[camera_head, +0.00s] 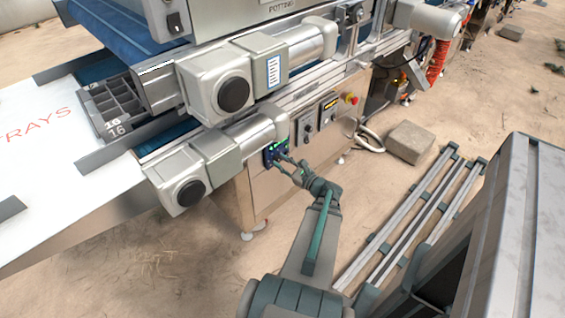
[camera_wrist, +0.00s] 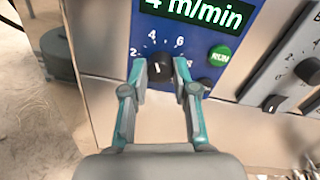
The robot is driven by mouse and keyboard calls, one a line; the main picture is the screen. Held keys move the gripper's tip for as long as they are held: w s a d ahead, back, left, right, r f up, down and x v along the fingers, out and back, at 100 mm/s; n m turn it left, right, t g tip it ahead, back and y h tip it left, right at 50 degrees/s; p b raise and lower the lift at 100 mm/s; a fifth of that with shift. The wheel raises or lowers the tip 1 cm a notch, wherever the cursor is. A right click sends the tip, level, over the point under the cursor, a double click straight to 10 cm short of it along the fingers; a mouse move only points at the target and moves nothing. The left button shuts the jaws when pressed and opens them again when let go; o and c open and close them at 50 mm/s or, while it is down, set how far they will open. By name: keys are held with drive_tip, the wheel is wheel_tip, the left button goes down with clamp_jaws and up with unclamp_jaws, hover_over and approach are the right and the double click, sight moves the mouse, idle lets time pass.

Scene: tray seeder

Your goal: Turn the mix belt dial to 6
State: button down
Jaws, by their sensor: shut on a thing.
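A black round dial (camera_wrist: 160,67) sits on a blue control panel (camera_wrist: 211,56), with a scale of white numbers around it; 2, 4 and 6 are readable. A short white mark on the dial points up, roughly toward the 4. The green display (camera_wrist: 205,12) above reads "4 m/min", with its top cut off. My gripper (camera_wrist: 160,74) is shut on the dial, one finger on each side. The right finger partly hides the number after 6. In the head view, my gripper (camera_head: 283,162) is at the small blue panel (camera_head: 269,155); the dial is too small to make out there.
A green RUN button (camera_wrist: 220,56) and a dark knob (camera_wrist: 204,86) are just right of the dial. A grey panel with black knobs (camera_wrist: 274,103) is further right. In the head view, a red emergency button (camera_head: 351,99) and a stone block (camera_head: 410,142) stand beyond.

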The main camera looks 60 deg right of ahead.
drive_tip(key=shift+r, duration=0.1)
drive_tip(key=m+p, duration=0.5)
drive_tip(key=shift+r+p, duration=0.1)
drive_tip(key=shift+p, duration=0.2)
drive_tip(key=m+p, duration=0.5)
drive_tip(key=shift+f+m, duration=0.2)
drive_tip(key=shift+m, duration=0.1)
drive_tip(key=c, duration=0.9)
unclamp_jaws()
drive_tip(key=s+a, duration=0.1)
drive_tip(key=s, duration=1.1)
drive_tip(key=shift+a+f, duration=0.3)
drive_tip(key=shift+a, duration=0.1)
